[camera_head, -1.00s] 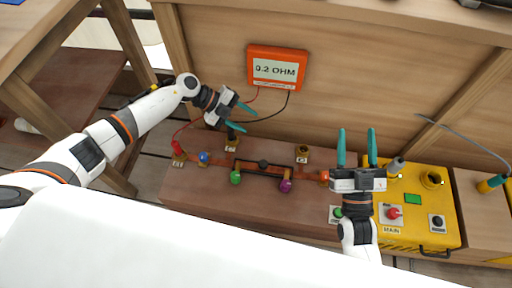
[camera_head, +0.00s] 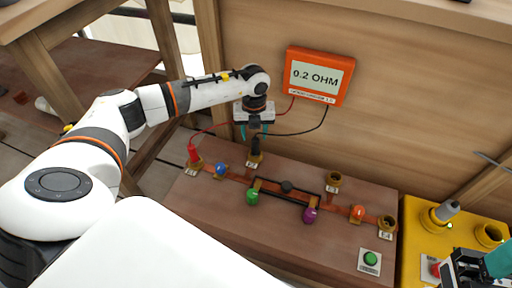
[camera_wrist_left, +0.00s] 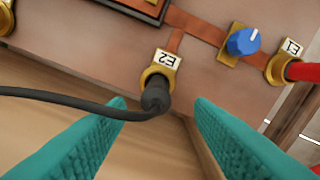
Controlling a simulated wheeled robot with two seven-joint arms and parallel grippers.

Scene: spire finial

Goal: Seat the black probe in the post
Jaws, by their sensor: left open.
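The black probe (camera_head: 256,146) stands upright at the brass post marked E2 (camera_head: 253,160). In the left wrist view, the probe (camera_wrist_left: 156,97) has its lower end inside the brass ring of that post (camera_wrist_left: 158,76); how deep it goes is hidden. My left gripper (camera_head: 254,132) is above and behind the probe, open, with teal fingers pointing down. In the left wrist view its fingertips (camera_wrist_left: 160,104) are on either side of the probe with gaps to both. My right gripper (camera_head: 488,266) is cut off at the lower right corner; its opening cannot be told.
The orange meter (camera_head: 318,76) on the wooden wall reads 0.2 OHM. A red probe (camera_head: 193,154) stands at E1, left of a blue knob (camera_head: 221,169). The black cable (camera_wrist_left: 60,98) runs left from the probe. The yellow box (camera_head: 425,238) is at right.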

